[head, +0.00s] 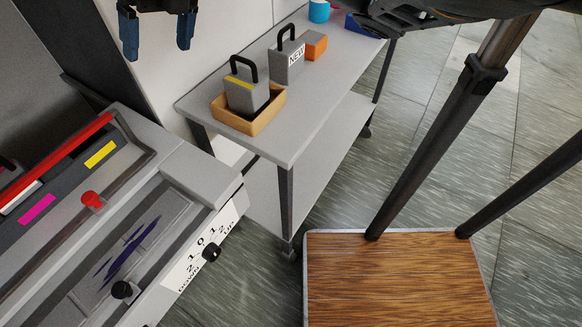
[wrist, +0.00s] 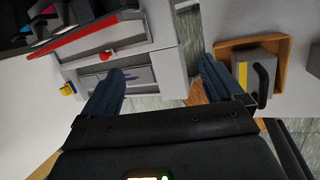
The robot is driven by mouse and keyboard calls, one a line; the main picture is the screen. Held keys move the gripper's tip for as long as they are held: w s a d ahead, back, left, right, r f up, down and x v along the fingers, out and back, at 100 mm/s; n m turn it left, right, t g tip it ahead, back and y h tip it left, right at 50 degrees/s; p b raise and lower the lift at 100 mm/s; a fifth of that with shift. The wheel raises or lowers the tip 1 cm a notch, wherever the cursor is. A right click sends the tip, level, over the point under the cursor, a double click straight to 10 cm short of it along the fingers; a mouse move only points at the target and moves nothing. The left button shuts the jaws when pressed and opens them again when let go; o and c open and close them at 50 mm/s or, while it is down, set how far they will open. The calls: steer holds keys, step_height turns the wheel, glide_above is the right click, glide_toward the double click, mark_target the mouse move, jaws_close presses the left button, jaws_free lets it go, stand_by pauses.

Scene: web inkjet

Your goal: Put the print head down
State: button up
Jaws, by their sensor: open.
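A grey print head (head: 246,95) with a yellow stripe and a black loop handle stands in a tan tray (head: 251,131) on the cart. In the wrist view this print head (wrist: 250,68) and the tray (wrist: 228,46) are at the right, beside my right-hand finger. A second grey print head (head: 287,67), labelled NEW, stands on the cart behind the tray. My gripper (head: 157,48) is open and empty at the top left of the head view, above and apart from the tray. Both blue fingers of the gripper (wrist: 162,68) show in the wrist view with nothing between them.
The grey cart (head: 300,130) also holds an orange box (head: 314,45), a cyan cup (head: 319,11) and a blue item at the far end. The printer (head: 200,165) with a red knob (head: 92,199) and black knobs is at the left. A wooden-topped platform (head: 395,280) stands at the lower right.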

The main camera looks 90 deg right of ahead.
steer(key=w+a+r+m+t+y, duration=0.25)
steer(key=w+a+m+t, duration=0.5)
steer(key=a, duration=0.45)
steer(key=w+a+r+m+t+y, duration=0.1)
steer(key=w+a+r+m+t, duration=0.2)
steer(key=w+a+m+t, duration=0.55)
steer(key=s+a+f+m+g+h, duration=0.2)
steer(key=s+a+f+m+h, duration=0.15)
steer(key=s+f+m, duration=0.35)
steer(key=s+a+f+m+g+h, duration=0.25)
steer(key=s+a+f+m, duration=0.35)
steer(key=s, duration=0.3)
steer(key=s+d+f, duration=0.2)
steer(key=s, duration=0.9)
steer(key=s+d+f+y, duration=0.1)
steer(key=s+d+f, duration=0.1)
steer(key=s, duration=0.9)
steer(key=shift+n+g, duration=0.3)
steer(key=shift+g, duration=0.15)
